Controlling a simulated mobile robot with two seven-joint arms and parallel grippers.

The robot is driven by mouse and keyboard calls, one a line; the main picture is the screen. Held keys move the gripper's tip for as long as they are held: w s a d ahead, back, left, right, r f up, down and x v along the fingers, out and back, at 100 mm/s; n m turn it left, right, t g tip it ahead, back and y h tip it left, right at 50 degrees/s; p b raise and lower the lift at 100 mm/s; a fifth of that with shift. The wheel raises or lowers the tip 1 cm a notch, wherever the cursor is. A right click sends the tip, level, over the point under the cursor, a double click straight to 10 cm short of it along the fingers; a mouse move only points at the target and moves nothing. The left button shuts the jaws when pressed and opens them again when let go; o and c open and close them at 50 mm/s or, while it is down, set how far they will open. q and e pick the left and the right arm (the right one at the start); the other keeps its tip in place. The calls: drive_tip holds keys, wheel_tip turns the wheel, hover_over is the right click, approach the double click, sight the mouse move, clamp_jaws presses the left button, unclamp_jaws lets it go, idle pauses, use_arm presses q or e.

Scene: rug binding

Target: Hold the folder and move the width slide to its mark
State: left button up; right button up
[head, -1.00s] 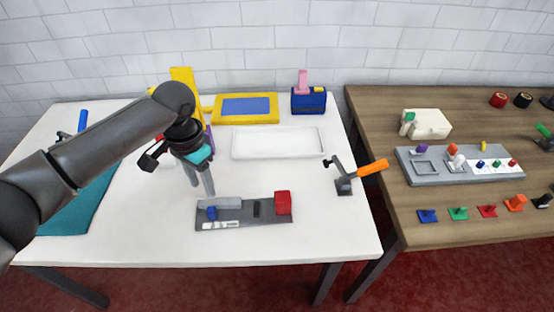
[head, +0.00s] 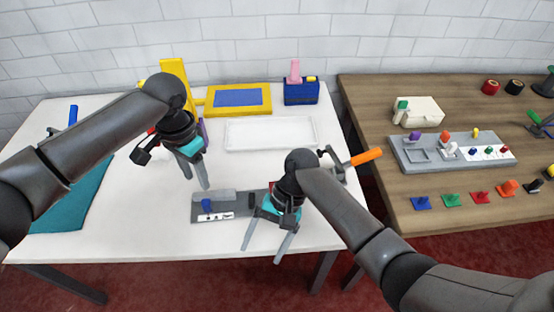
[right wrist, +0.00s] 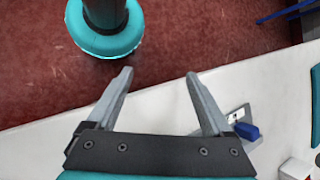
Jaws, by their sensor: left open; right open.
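The folder (head: 228,213) is a dark grey base near the table's front edge with a light grey block along its back. A blue knob (head: 206,205), which looks like the width slide, stands at its left above a white marked strip (head: 218,217). The knob also shows in the right wrist view (right wrist: 247,131). My left gripper (head: 197,183) is open and empty, just behind and above the folder's left end. My right gripper (head: 262,254) is open and empty, in front of the folder's right part. My right arm hides most of the folder's red block (head: 271,185).
A white tray (head: 230,135), yellow frame (head: 263,109) and blue box (head: 301,98) stand behind. Teal cloth (head: 65,213) lies left. A wooden table (head: 380,130) with small parts stands right.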

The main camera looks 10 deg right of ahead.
drive_tip(key=w+d+r+n+t+h, duration=0.1)
drive_tip(key=w+d+r, duration=0.1)
drive_tip(key=w+r, duration=0.2)
drive_tip(key=w+d+r+n+t+h, duration=0.1)
drive_tip(key=w+r+h, duration=0.1)
drive_tip(key=w+r, duration=0.2)
drive_tip(key=w+d+r+n+t+h, duration=0.1)
drive_tip(key=w+d+r+t+h, duration=0.1)
drive_tip(key=w+r, duration=0.2)
drive_tip(key=shift+w+d+r+n, duration=0.1)
drive_tip(key=shift+w+d+n, duration=0.1)
drive_tip(key=shift+w, duration=0.3)
drive_tip(key=shift+w+d+r+n, duration=0.1)
drive_tip(key=shift+w+d+n, duration=0.1)
drive_tip(key=shift+w, duration=0.25)
wheel_tip(320, 180, down, 13)
drive_tip(key=shift+r, duration=0.15)
clamp_jaws()
